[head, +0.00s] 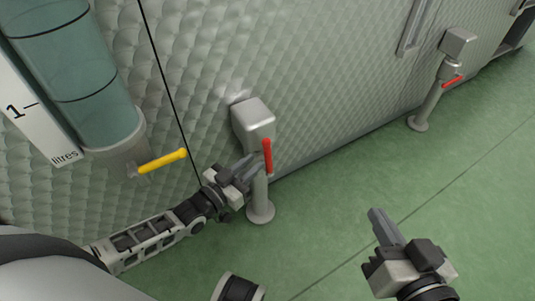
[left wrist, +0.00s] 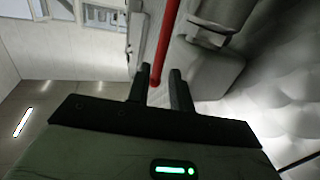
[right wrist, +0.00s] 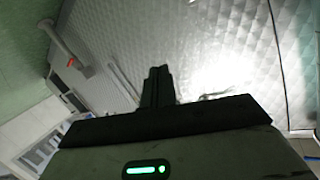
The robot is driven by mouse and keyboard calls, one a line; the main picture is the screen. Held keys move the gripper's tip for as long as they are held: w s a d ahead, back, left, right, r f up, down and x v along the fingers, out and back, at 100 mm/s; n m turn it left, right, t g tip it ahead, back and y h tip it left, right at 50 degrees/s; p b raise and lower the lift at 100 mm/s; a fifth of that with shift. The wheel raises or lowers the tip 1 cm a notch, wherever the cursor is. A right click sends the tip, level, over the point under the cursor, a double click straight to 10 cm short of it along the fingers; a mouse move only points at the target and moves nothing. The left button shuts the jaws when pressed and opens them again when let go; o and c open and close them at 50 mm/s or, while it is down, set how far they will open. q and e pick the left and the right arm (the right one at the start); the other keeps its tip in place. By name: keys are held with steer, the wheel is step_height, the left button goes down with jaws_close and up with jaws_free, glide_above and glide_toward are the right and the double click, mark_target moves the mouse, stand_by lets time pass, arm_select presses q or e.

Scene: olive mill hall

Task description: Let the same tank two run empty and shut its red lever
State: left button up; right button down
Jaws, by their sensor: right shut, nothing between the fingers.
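A red lever (head: 267,156) sits on the valve of a grey post outlet (head: 254,122) on the quilted tank wall. The lever runs roughly up and down in the head view. My left gripper (head: 254,164) is beside it. In the left wrist view, the red lever (left wrist: 164,45) has its end near the gap between the parted fingertips (left wrist: 160,78); contact cannot be told. My right gripper (head: 376,214) is shut and empty over the floor; its closed fingers also show in the right wrist view (right wrist: 158,72). No tank number or flow is visible.
A teal cylinder (head: 75,75) with a litre scale (head: 30,110) and a yellow lever (head: 163,161) is at upper left. A second post (head: 428,105) with its own red lever (head: 453,81) stands at upper right. Green floor (head: 335,215) is clear between.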

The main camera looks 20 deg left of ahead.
mark_target(265, 153)
arm_select(q)
steer(key=b+x, duration=0.1)
steer(key=x, duration=0.5)
steer(key=shift+w+d+b, duration=0.1)
steer(key=shift+w+b, duration=0.1)
steer(key=shift+b, duration=0.1)
arm_select(e)
steer(key=shift+w+a+r+m+y, duration=0.1)
steer(key=shift+a+r+m+y, duration=0.2)
steer(key=shift+m+y, duration=0.1)
arm_select(q)
jaws_close()
arm_select(e)
steer(key=shift+t, duration=0.3)
